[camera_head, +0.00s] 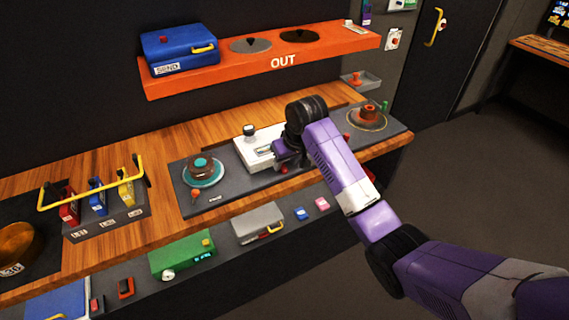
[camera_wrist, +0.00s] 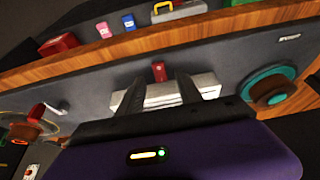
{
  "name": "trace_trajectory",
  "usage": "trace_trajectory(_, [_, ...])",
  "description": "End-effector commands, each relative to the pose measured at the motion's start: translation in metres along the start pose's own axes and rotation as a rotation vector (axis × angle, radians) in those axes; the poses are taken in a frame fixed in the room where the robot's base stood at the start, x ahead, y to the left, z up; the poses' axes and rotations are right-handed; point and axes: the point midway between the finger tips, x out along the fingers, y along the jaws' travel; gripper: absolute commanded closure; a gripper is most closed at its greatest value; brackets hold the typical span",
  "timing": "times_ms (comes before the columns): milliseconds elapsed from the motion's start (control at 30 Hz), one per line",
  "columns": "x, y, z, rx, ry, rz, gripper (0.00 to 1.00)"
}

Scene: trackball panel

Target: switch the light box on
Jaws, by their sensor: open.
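A white box (camera_head: 246,150), which looks like the light box, sits on the dark panel between two round turntables. It has a dark knob on top, and its right part is hidden by my arm. In the wrist view the white ridged box (camera_wrist: 158,96) lies beyond and between my fingers. A small red block, perhaps a switch (camera_wrist: 158,71), stands just past the box, near the panel's wooden edge. My gripper (camera_wrist: 160,92) is open and empty, its two dark fingers apart over the box. I cannot tell whether they touch it. No lit state is clear.
A teal-rimmed turntable (camera_head: 203,171) stands left of the box and a brown one (camera_head: 367,117) right. A yellow-handled rack (camera_head: 103,221) is further left. An orange shelf (camera_head: 215,77) with a blue case (camera_head: 178,50) hangs behind. A lower front shelf holds a green box (camera_head: 181,257).

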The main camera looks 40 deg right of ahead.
Motion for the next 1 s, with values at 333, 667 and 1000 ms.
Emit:
trace_trajectory(333, [0.025,0.0,0.0,0.0,0.001,0.0,0.58])
trace_trajectory(667, [0.025,0.0,-0.001,0.0,0.002,0.0,0.84])
trace_trajectory(1000, [0.024,0.0,-0.002,0.0,-0.013,0.001,1.0])
